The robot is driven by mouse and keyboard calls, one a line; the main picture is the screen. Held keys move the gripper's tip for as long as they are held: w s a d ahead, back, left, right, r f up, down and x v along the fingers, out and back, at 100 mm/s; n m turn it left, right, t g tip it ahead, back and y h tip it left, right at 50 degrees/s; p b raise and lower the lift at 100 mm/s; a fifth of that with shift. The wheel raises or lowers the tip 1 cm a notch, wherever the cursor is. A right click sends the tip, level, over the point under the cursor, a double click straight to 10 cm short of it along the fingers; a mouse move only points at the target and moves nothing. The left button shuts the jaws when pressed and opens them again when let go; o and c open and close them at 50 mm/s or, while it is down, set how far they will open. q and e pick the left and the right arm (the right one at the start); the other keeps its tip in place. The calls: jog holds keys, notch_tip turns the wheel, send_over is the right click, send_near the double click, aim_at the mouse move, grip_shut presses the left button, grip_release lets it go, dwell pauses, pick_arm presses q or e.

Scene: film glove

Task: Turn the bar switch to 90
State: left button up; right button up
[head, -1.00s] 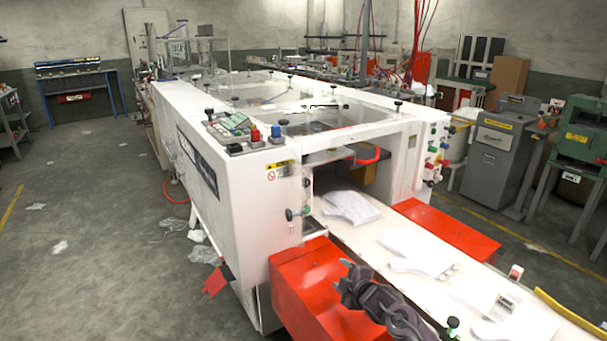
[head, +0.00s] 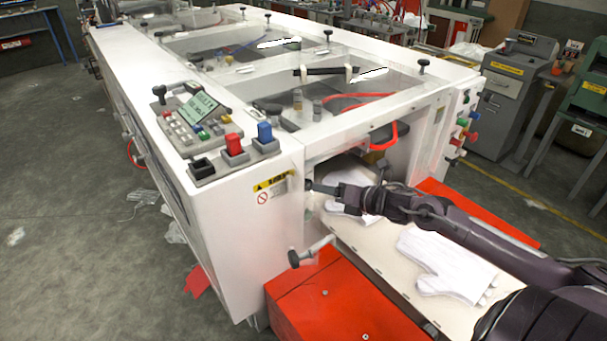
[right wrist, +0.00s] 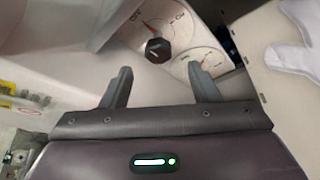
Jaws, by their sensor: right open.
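In the right wrist view, a black knob (right wrist: 158,50) sits on a pale round dial (right wrist: 178,22) with red marks and lettering. It lies ahead of my right gripper (right wrist: 160,88), between the lines of the two fingers and apart from them. The fingers are open and empty. In the head view my right gripper (head: 326,189) reaches from the right to the machine's front post, close to a small dark knob (head: 308,185). Below is a pale bar with a black end (head: 294,258), sticking out from the front. I cannot tell which one is the bar switch. My left gripper is not in view.
The white machine (head: 225,265) fills the middle, with a button panel (head: 200,125) on top. White gloves (head: 440,262) lie on the pale board (head: 392,272) under my right arm. Red covers (head: 335,300) flank the board. The floor at left is mostly open.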

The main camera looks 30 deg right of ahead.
aim_at(310, 186)
jog(key=x, duration=0.6)
jog(key=shift+r+p, duration=0.15)
jog(key=shift+p, duration=0.2)
jog(key=shift+w+a+f, duration=0.25)
jog(key=shift+w+a, duration=0.1)
jog(key=shift+w, duration=0.25)
jog(key=c, duration=1)
jog(key=shift+o, duration=0.2)
